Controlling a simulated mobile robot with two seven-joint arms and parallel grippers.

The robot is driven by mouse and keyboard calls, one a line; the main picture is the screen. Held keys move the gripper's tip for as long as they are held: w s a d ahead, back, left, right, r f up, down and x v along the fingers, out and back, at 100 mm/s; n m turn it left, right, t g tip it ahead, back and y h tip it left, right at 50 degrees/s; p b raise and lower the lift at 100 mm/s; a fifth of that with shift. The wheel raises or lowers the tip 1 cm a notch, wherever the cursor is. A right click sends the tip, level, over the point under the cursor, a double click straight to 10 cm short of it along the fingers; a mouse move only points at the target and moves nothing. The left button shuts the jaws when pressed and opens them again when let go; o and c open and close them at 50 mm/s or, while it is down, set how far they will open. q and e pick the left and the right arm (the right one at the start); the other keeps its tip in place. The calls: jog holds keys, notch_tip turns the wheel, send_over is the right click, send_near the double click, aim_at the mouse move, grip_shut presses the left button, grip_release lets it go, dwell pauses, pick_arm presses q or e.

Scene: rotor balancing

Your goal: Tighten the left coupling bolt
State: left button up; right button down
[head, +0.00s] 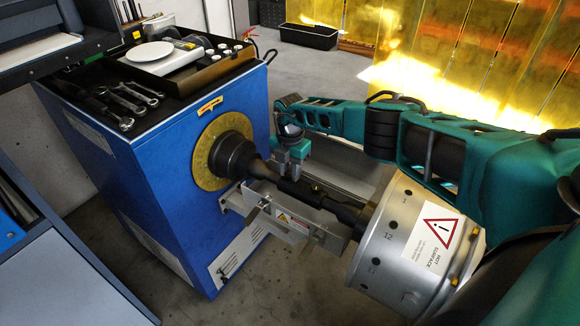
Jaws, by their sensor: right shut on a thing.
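The dark coupling (300,190) sits on the shaft between the blue machine's hub and the silver drum. One brass-coloured bolt (316,187) shows on top of the coupling, towards its right. My right gripper (291,172) points down onto the left end of the coupling, left of that bolt. Its fingers are shut on what seems to be the left coupling bolt, which they hide almost wholly. My left gripper is not in view.
The blue machine (155,165) carries wrenches (128,98) and a black tray (140,62) with a white scale (150,53). The silver drum (395,240) bears a hot-surface label. A metal guard (290,215) runs along the shaft's front. Yellow translucent panels (450,50) stand behind.

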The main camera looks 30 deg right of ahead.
aim_at(290, 174)
jog(key=shift+m, duration=0.3)
jog(key=shift+r, duration=0.1)
jog(key=c, duration=0.8)
grip_release()
jog(key=shift+c, duration=0.2)
notch_tip(290, 174, up, 13)
